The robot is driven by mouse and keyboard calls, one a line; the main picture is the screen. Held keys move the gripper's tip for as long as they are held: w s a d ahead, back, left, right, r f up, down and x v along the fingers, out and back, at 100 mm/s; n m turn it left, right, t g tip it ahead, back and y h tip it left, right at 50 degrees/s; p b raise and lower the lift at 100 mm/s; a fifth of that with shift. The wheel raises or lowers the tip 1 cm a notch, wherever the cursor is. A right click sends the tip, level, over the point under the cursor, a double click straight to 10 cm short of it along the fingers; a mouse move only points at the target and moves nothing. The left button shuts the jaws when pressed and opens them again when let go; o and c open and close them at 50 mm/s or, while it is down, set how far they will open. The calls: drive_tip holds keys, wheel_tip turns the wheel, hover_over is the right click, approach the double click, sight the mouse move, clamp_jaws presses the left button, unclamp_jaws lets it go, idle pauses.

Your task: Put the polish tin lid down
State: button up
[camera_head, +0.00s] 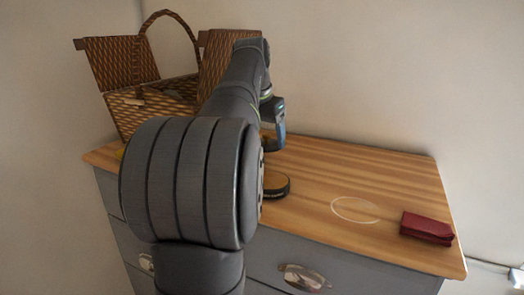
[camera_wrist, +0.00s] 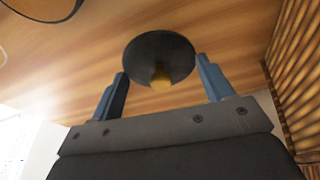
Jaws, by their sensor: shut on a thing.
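The polish tin lid (camera_wrist: 150,45) is a dark round disc with a small yellow patch near its lower edge in the wrist view. My gripper (camera_wrist: 162,67) has its two blue fingers at opposite sides of the disc and is shut on it. In the head view my gripper (camera_head: 275,136) is above the wooden top, behind the tin; my arm hides part of it. The open polish tin (camera_head: 276,187), black-sided with a tan inside, stands on the wooden top. Part of its dark rim shows at the upper left of the wrist view (camera_wrist: 42,18).
The wooden dresser top (camera_head: 320,170) carries a pale ring outline (camera_head: 355,210), with bare wood around it. A dark red folded item (camera_head: 427,228) lies near the right edge. An open wicker basket (camera_head: 125,62) stands at the back left, partly behind my arm.

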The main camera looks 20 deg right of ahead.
drive_tip(key=shift+w+a+f, duration=0.3)
drive_tip(key=shift+w+f, duration=0.1)
drive_tip(key=shift+f, duration=1.85)
drive_tip(key=o, duration=1)
drive_tip(key=shift+f, duration=0.15)
drive_tip(key=v, duration=1.2)
